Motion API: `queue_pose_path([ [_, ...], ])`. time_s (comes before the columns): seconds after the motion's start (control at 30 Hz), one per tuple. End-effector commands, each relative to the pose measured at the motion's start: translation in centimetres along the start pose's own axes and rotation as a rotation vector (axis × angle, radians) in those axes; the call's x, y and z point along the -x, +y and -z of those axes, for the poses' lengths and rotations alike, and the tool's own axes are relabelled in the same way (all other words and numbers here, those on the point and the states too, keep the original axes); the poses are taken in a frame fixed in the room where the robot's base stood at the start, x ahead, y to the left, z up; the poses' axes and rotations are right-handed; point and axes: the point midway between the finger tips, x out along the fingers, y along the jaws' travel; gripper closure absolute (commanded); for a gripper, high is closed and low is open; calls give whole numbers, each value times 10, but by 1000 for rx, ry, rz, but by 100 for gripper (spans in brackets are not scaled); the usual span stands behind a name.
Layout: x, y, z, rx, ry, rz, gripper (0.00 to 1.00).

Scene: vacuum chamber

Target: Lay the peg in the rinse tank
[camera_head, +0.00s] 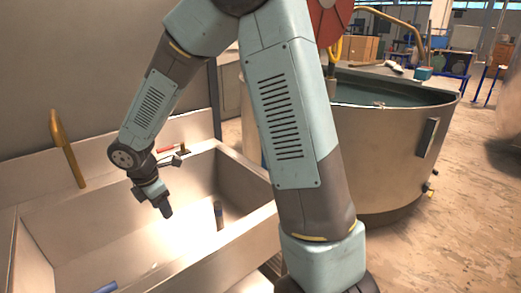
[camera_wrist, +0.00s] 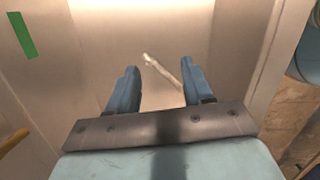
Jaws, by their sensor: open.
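A rectangular metal basin (camera_head: 240,236), which I take to be the rinse tank, fills the lower left of the head view. My gripper (camera_head: 166,210) hangs inside it, pointing down. In the wrist view my gripper (camera_wrist: 158,88) has its two blue fingers wide apart with nothing held between them. A thin pale rod-like thing (camera_wrist: 158,68) shows beyond and between the fingertips, apart from them and partly hidden by the right finger. It may be the peg, but I cannot tell for certain.
A brass spout (camera_head: 66,150) rises at the basin's back left. A dark upright piece (camera_head: 218,215) and a blue piece (camera_head: 107,287) show inside the basin. A red-ended item (camera_head: 167,149) is at the back rim. A round vat (camera_head: 400,150) of liquid stands right.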

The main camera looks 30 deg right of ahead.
Motion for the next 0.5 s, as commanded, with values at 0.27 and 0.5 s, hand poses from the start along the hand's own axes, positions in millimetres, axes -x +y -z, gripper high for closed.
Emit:
queue_pose_path([
  [0.27,60,-36,-65,-392,-62,-57,49],
  [0.5,107,-77,-108,-738,-64,-118,49],
])
